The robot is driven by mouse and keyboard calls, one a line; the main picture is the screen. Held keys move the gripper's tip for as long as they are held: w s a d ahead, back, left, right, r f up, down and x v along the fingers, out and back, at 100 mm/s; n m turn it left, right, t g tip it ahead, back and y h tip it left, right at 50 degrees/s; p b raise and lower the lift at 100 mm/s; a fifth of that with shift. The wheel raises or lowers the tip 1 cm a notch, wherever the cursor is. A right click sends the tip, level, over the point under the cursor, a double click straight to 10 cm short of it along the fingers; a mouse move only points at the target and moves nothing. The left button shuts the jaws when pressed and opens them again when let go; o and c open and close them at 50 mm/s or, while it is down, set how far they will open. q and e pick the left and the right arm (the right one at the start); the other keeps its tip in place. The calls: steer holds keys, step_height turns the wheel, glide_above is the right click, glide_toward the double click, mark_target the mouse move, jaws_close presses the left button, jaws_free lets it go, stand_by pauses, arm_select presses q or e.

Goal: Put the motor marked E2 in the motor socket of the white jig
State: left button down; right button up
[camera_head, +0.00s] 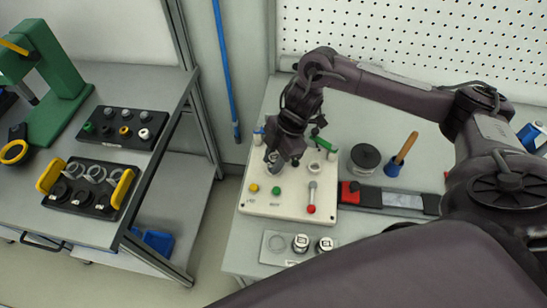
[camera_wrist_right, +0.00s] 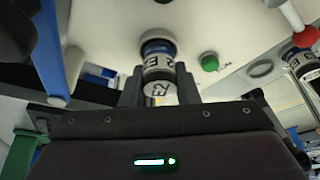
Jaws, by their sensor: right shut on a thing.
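The white jig (camera_head: 259,204) lies on the right-hand table in the head view, with a yellow button, a green button and a red-knobbed lever. My right gripper (camera_head: 275,160) is over its back left part, pointing down. In the wrist view the gripper (camera_wrist_right: 159,92) is shut on the motor marked E2 (camera_wrist_right: 158,68), a short cylinder with a white label and a blue band. The motor's far end meets or is very close to a round opening in the jig's white face (camera_wrist_right: 110,22); I cannot tell how deep it sits. My left gripper is not in view.
A light tray (camera_head: 268,261) in front of the jig holds two other motors (camera_head: 300,243) and an empty round place. A dark spool (camera_head: 365,157), a wooden-handled tool (camera_head: 405,148) and a red-and-black block (camera_head: 352,192) stand right of the jig. A separate bench (camera_head: 90,225) is at left.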

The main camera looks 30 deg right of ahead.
mark_target(275, 156)
steer(key=o, duration=1)
steer(key=shift+f, duration=0.15)
steer(key=shift+r, duration=0.25)
steer(key=shift+w+d+r, duration=0.1)
steer(key=shift+d+r, duration=0.1)
steer(key=shift+r, duration=0.1)
steer(key=v, duration=0.5)
steer(key=shift+r+b, duration=0.1)
steer(key=shift+b, duration=0.25)
steer(key=p+v, duration=0.2)
steer(key=v, duration=0.4)
